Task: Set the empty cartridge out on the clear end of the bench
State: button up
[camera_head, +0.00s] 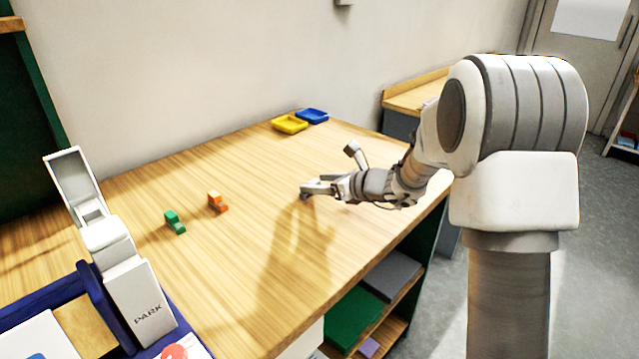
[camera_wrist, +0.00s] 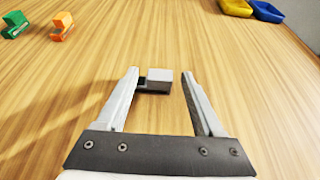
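A small grey block-like piece (camera_wrist: 159,76) with a pale raised block and a darker low part stands on the bench (camera_head: 255,160). It may be the cartridge; I cannot tell whether it is empty. My gripper (camera_wrist: 160,71) is open, with one finger on each side of this piece and bare wood showing between it and the right finger. A green piece (camera_head: 174,222) and an orange piece (camera_head: 217,202) stand to the left.
A yellow tray (camera_head: 290,123) and a blue tray (camera_head: 312,116) sit at the bench's back edge by the wall. A white device marked PARK (camera_head: 140,300) and a blue rack (camera_head: 45,297) stand at the near left. Shelves lie under the bench's right edge. Wide bare wood surrounds my gripper.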

jog(key=shift+r, duration=0.25)
jog(key=p+v, duration=0.2)
jog(key=v, duration=0.9)
jog(key=shift+s+d, duration=0.2)
jog(key=shift+d, duration=0.05)
jog(key=shift+s+r, duration=0.1)
jog(key=shift+s, duration=0.15)
jog(key=s+a+r+n+g+h, duration=0.1)
jog(key=s+a+r+n+g, duration=0.15)
jog(key=s+n, duration=0.55)
jog(key=s+a+r+n+g+h, duration=0.1)
jog(key=s+a+r+n+g, duration=0.15)
jog(key=s+n, duration=0.55)
jog(key=s+d+n+t+h, duration=0.1)
jog(key=s+d+n+h, duration=0.6)
jog(key=s+d+n, duration=0.2)
jog(key=s+n, duration=0.2)
jog(key=s, duration=0.2)
jog(key=shift+d, duration=0.35)
